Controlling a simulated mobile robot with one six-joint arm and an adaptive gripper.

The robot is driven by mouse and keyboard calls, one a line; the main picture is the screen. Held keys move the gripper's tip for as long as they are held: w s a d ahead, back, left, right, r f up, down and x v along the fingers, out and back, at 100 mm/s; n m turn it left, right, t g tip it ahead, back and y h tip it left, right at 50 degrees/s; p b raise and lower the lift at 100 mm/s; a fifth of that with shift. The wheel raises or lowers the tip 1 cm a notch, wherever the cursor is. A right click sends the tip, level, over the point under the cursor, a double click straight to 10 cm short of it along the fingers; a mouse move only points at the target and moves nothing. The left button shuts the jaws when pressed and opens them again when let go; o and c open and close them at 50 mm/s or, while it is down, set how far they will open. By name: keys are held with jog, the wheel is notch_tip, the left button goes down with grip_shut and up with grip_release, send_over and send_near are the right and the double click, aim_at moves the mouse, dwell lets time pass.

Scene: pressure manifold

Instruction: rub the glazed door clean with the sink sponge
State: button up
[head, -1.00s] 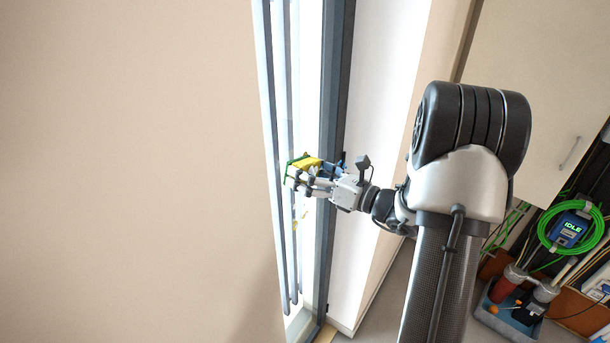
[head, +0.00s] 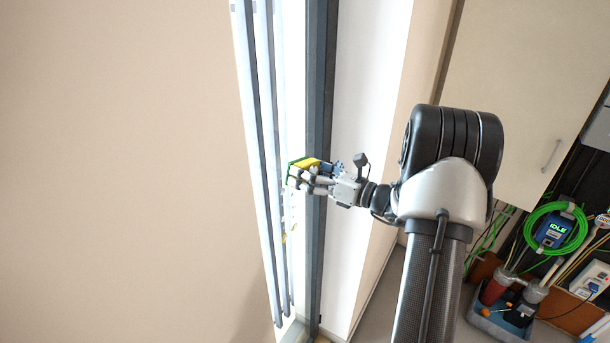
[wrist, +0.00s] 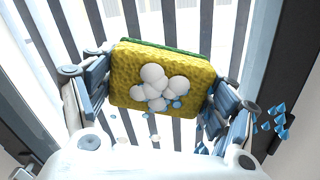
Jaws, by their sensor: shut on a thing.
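The sponge, yellow with a green layer, is held in my gripper in the head view (head: 304,163). In the wrist view the sponge (wrist: 195,75) has white foam balls and blue drops on its yellow face, and its green side faces away. My gripper (wrist: 160,90) is shut on it, with a finger at each side. The glazed door (head: 268,110) is a narrow bright strip with grey vertical bars at the left of my gripper. The sponge is at the door's face; I cannot tell whether it touches. Small yellowish marks (head: 284,238) show on the door below the sponge.
A beige wall (head: 110,170) fills the left. A dark door frame post (head: 318,120) stands just behind my gripper.

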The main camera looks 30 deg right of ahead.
jog(key=v, duration=0.6)
dwell(0.5)
jog(key=v, duration=0.3)
jog(key=shift+s+p, duration=0.1)
jog(key=shift+p, duration=0.3)
jog(key=shift+f, duration=0.1)
dwell(0.5)
